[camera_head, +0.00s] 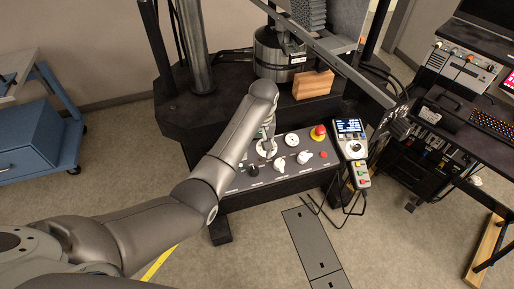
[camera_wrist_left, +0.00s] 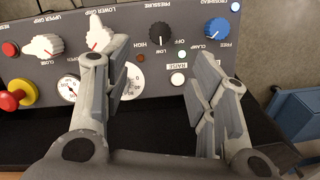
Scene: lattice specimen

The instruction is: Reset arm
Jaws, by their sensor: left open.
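My left gripper (camera_head: 267,140) reaches from the left over the control panel (camera_head: 236,184) of the testing machine. In the left wrist view the left gripper (camera_wrist_left: 150,75) is open, with nothing between its fingers. Behind the fingers the panel shows white grip knobs (camera_wrist_left: 45,46), a black pressure knob (camera_wrist_left: 160,36), a blue crosshead knob (camera_wrist_left: 217,28) and a round gauge (camera_wrist_left: 130,80). A finger overlaps the white lower grip knob; whether they touch I cannot tell. A red button on a yellow base (camera_head: 318,132) is at the panel's upper right. My right gripper is not in view.
A grey lattice block (camera_head: 309,14) and a wooden block (camera_head: 312,84) are at the machine above the panel. A handheld pendant (camera_head: 353,150) stands right of the panel. A blue cart (camera_head: 35,140) is left; a desk with a keyboard (camera_head: 492,125) is right.

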